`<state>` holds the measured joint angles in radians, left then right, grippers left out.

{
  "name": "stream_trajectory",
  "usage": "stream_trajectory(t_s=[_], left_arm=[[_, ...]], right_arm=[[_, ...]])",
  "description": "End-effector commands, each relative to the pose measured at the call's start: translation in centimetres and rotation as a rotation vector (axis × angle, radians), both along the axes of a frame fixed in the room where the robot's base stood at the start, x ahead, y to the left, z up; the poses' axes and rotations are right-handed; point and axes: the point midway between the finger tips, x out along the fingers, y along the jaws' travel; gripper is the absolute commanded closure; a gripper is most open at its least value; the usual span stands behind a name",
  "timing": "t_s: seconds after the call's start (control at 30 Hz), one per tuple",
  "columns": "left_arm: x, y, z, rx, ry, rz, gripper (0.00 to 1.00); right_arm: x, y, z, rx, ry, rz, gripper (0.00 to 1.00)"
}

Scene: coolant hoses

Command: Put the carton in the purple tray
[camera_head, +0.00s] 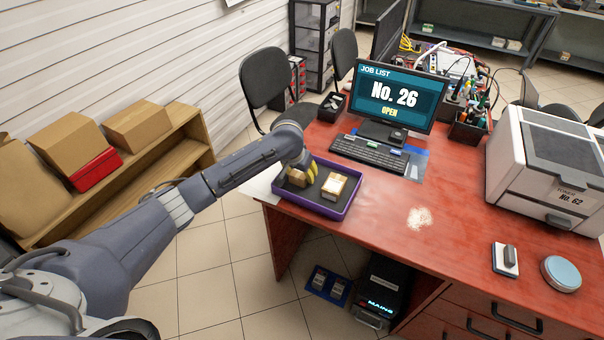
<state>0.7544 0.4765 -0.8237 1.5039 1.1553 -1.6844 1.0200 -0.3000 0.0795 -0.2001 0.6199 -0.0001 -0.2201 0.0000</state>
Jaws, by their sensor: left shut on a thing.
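The purple tray (310,208) sits on the left end of the red desk. My left gripper (300,172), with yellow fingers, is over the tray's left half. It is shut on a small brown carton (298,179), partly hidden by the fingers. The carton is within the tray's outline; I cannot tell whether it touches the tray floor. A second small box (335,185), tan with a pale top, lies in the tray to the right of the gripper. My right gripper is out of view.
A keyboard (369,153) and a monitor (397,97) stand behind and right of the tray. A white printer (548,165) is at the right. The desk between tray and printer is mostly clear, with a pale patch (419,217). A black chair (265,75) stands behind.

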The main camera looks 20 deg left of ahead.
Motion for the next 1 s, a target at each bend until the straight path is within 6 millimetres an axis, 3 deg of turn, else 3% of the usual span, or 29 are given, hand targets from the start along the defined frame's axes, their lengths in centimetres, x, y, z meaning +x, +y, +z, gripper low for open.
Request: stream_trajectory(t_s=[0.47,0.5,0.67,1.0], left_arm=[[-0.01,-0.02,-0.59,0.000,0.000,0.000,0.78],[-0.01,-0.01,-0.61,0.000,0.000,-0.001,0.45],[0.00,-0.01,-0.57,0.000,0.000,-0.001,0.27],[0.00,-0.02,-0.11,-0.001,-0.002,-0.001,0.27]], right_arm=[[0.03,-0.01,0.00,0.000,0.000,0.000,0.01],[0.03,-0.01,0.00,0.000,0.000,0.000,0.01],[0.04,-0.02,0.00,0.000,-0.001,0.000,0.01],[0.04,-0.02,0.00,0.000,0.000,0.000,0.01]])
